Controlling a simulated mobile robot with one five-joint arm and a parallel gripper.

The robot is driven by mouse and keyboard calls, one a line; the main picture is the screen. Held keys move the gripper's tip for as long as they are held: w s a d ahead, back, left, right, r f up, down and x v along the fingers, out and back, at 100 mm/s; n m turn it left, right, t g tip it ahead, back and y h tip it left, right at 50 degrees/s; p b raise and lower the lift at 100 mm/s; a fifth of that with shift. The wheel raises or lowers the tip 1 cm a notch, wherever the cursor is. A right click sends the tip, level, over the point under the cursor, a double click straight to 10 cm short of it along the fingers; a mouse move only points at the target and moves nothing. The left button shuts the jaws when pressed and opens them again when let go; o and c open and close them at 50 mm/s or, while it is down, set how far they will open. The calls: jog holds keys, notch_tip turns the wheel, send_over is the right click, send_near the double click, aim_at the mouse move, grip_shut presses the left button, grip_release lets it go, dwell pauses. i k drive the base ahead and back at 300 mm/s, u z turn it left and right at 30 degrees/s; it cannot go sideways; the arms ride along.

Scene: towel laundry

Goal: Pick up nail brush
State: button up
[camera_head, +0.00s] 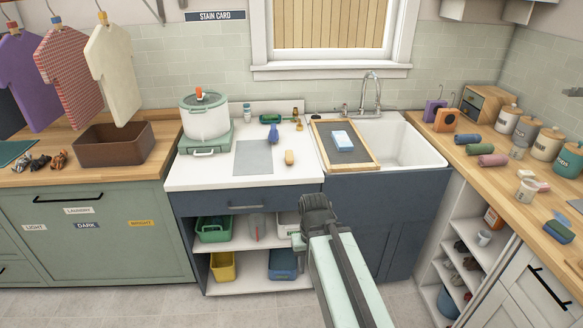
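A small tan oval block (290,157), which looks like the nail brush, lies on the white counter left of the sink, near the front edge. Its bristles are too small to make out. My gripper (317,205) is in front of the counter, below and to the right of the tan block, and apart from it. Its dark end points away from the camera, so I cannot see whether the fingers are open or shut. I see nothing held in it.
A blue-handled tool (273,134) and a grey mat (253,157) lie near the tan block. A white pot (206,118) stands at the left. A framed board (328,155) with a light blue block (342,138) lies over the sink (405,145). Open shelves are below.

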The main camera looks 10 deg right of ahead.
aim_at(289, 155)
jog(key=u, duration=0.2)
jog(key=i, duration=0.85)
jog(key=u, duration=0.8)
jog(key=i, duration=1.1)
jog(key=u, duration=0.45)
jog(key=k, duration=0.8)
jog(key=u, duration=0.2)
jog(key=i, duration=0.8)
jog(key=z, duration=0.1)
